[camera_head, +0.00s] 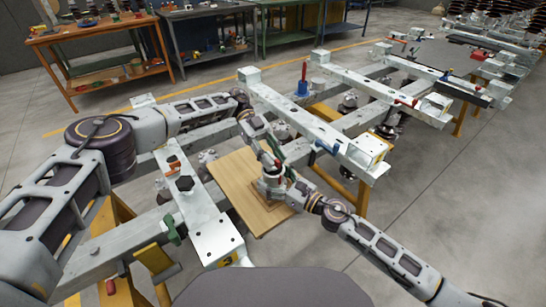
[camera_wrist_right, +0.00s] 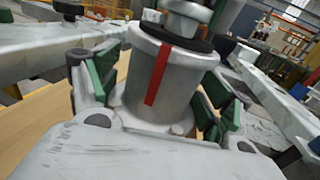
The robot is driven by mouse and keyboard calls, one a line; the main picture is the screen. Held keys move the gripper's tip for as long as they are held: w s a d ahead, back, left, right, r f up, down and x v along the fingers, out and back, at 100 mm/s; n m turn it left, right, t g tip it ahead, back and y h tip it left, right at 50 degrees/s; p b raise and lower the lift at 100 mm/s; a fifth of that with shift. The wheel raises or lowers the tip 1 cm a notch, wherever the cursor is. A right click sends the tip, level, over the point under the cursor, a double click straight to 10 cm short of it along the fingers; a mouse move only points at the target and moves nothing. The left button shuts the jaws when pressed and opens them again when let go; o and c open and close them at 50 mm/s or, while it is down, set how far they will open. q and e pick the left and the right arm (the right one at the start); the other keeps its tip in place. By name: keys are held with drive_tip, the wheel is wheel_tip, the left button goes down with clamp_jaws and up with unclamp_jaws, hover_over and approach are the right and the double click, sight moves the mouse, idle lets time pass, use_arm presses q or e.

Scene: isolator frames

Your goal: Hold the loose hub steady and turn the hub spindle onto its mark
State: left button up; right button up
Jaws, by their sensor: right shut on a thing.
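The hub (camera_head: 270,186) is a grey metal cylinder on a wooden board (camera_head: 235,180). In the right wrist view the hub (camera_wrist_right: 165,85) stands upright with a red stripe down its side and a dark ring around its top. My right gripper (camera_wrist_right: 158,100) has its green-padded fingers on either side of the hub and is shut on it. My left gripper (camera_head: 276,156) is just above the hub, at the spindle. The spindle's top and the left fingertips' contact are too small and covered to make out.
A grey metal frame with cross beams (camera_head: 205,215) surrounds the board on yellow stands. More frame beams (camera_head: 320,130) with clamps and a blue-based post (camera_head: 302,85) lie behind. Workbenches (camera_head: 95,55) stand at the back left. The floor at right is clear.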

sight(274, 157)
use_arm(q)
drive_tip(key=shift+r, duration=0.15)
drive_tip(key=shift+r, duration=4.85)
use_arm(e)
drive_tip(key=o, duration=2)
drive_tip(key=shift+o, duration=0.2)
drive_tip(key=shift+s+d, duration=0.15)
drive_tip(key=v, duration=1.1)
drive_tip(key=shift+s+d, duration=0.2)
drive_tip(key=shift+d, duration=0.05)
use_arm(q)
drive_tip(key=shift+d, duration=0.1)
use_arm(e)
drive_tip(key=shift+s+d, duration=0.1)
drive_tip(key=shift+d, duration=0.05)
